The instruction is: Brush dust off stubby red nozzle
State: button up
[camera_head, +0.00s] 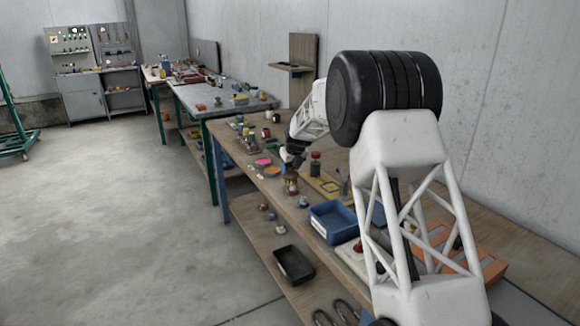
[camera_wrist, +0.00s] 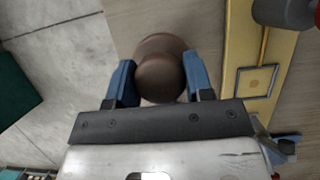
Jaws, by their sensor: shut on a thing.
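My gripper (camera_wrist: 160,82) is shut on a brown, round-topped thing (camera_wrist: 158,62), which sits between its two blue fingers. It may be the handle of a brush, but no bristles show clearly. In the head view my gripper (camera_head: 291,163) is over the workbench, and a small brown-red thing (camera_head: 292,184) shows just under it. A stubby piece with a red top and dark body (camera_head: 316,165) stands to the right, at the yellow plate (camera_head: 318,184). In the wrist view a grey rounded thing with some red (camera_wrist: 284,12) is at the top right, apart from my gripper, partly cut off.
A blue bin (camera_head: 333,222) stands nearer on the bench (camera_head: 262,186), with an orange tray (camera_head: 480,262) to its right. Pink and orange discs (camera_head: 268,167) and small parts lie left of my gripper. A black tray (camera_head: 294,265) is on the lower shelf.

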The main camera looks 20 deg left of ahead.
aim_at(293, 176)
jog(key=shift+f, duration=0.2)
jog(key=shift+s+d, duration=0.1)
jog(key=shift+s, duration=0.05)
jog(key=shift+s+d+r, duration=0.15)
jog(key=shift+s+d, duration=1)
jog(key=shift+s, duration=0.15)
jog(key=shift+s+d, duration=0.35)
jog(key=shift+s, duration=0.1)
jog(key=shift+w+f, duration=0.1)
jog(key=shift+f, duration=0.1)
jog(key=shift+w+a+f, duration=0.1)
jog(key=shift+w+a, duration=1.5)
jog(key=shift+w, duration=0.15)
